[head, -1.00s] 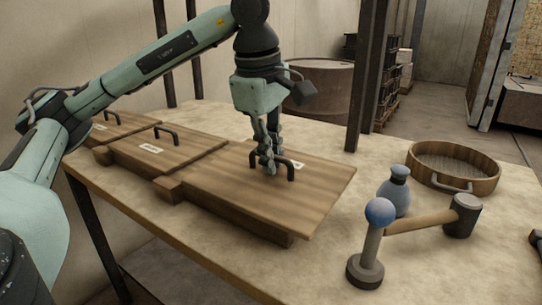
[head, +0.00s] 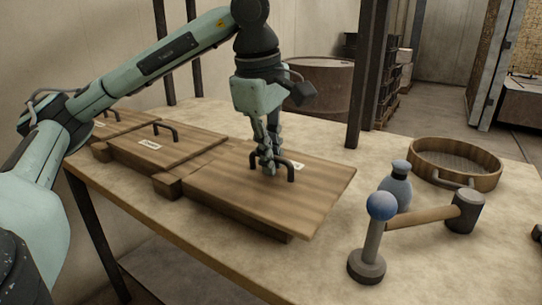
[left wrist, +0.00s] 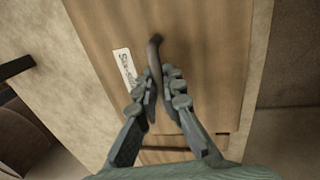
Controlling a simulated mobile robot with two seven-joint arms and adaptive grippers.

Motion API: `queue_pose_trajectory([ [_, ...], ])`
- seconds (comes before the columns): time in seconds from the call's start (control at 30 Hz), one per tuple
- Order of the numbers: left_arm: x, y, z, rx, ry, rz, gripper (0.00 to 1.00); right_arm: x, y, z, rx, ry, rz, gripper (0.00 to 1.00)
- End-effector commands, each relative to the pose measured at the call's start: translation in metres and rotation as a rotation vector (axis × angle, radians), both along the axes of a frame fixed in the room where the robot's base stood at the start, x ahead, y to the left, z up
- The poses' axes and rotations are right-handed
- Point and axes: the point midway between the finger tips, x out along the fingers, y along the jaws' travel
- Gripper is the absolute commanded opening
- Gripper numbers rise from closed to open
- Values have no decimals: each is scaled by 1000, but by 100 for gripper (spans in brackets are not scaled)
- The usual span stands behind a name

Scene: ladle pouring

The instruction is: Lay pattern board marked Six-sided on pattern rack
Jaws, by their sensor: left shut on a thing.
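My left gripper (head: 268,167) is shut on the dark arched handle (left wrist: 154,60) of the nearest wooden pattern board (head: 310,195). The fingers close on the handle from both sides in the left wrist view (left wrist: 165,95). A white label (left wrist: 125,68) lies beside the handle; its small writing looks like "Six-sided". In the head view the fingers partly cover this label. The board lies flat over a wooden piece (head: 240,217); I cannot tell whether they touch or whether this is the pattern rack.
Two more handled boards lie to the left, a middle one (head: 170,153) with a label and a far one (head: 118,122). To the right stand a round sieve (head: 455,165), a blue-grey bottle (head: 397,190), a mallet (head: 465,212) and a blue-knobbed tool (head: 369,265). The table's back middle is clear.

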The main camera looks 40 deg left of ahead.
Motion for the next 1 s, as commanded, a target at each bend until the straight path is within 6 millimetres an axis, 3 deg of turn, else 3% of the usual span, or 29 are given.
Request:
queue_pose_trajectory([
  [0.1,0,0,1,-1,-3,0,0,-1,0,4,-2,-2,0,38],
  [0.13,0,0,0,0,0,0,9,-1,0,3,-1,-1,-1,38],
  [0.3,0,0,0,0,-1,0,29,-2,-1,2,-2,3,-1,38],
  [0.67,0,0,3,0,-1,0,29,0,0,3,0,-3,1,38],
  [0.77,0,0,10,0,-2,0,29,0,-1,-12,6,15,-1,38],
  [0.87,0,0,21,-1,-4,0,29,4,0,-28,14,21,1,38],
  [1.0,-7,-1,58,0,-6,0,29,6,1,-37,20,28,3,38],
])
